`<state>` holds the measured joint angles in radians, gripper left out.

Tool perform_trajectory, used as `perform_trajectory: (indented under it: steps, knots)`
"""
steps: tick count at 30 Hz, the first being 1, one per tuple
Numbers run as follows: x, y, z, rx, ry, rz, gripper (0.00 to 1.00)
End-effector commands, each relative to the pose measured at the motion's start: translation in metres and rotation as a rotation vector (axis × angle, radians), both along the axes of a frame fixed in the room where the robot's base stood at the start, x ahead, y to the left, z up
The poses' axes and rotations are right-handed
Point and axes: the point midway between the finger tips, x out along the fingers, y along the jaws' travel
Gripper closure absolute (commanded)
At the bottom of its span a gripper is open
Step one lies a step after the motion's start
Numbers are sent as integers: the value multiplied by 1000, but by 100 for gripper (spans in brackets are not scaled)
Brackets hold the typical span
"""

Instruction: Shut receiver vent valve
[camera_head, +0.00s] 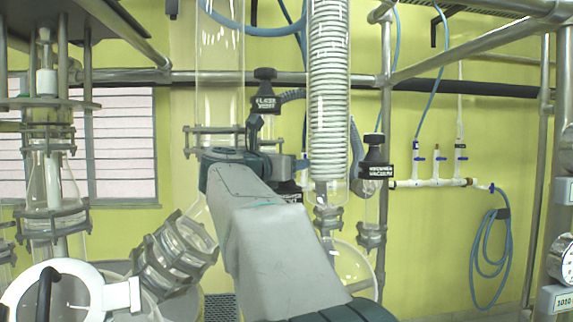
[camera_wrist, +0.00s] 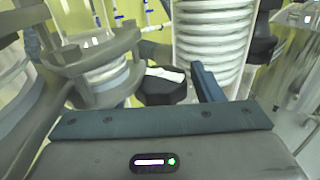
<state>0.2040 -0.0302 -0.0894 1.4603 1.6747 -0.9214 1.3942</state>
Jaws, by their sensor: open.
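A black valve knob (camera_head: 287,188) shows partly behind my gripper in the head view, low beside the glass coil condenser; its label is covered. In the wrist view a black knob with a white label (camera_wrist: 165,88) lies just beyond the gripper's palm, close to one dark blue finger; the label's text is unreadable. I cannot tell for certain that this is the receiver vent valve. My gripper (camera_head: 284,163) is open, with the knob near its fingers; whether they touch it is unclear. A knob labelled as a vacuum valve (camera_head: 375,170) stands to the right.
Another labelled black knob (camera_head: 265,103) stands above my gripper. The coil condenser (camera_head: 328,100) rises close on the right, and a clamped glass column (camera_head: 220,100) stands to the left. Steel frame bars (camera_head: 386,110) cross nearby. Blue hose (camera_head: 488,250) hangs on the wall.

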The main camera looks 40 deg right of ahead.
Motion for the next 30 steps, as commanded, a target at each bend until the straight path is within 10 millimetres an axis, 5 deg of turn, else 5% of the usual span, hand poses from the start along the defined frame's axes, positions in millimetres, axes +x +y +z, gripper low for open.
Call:
perform_trajectory:
  steps: [30]
  knots:
    - [-1,-1,5,1,1,669,40]
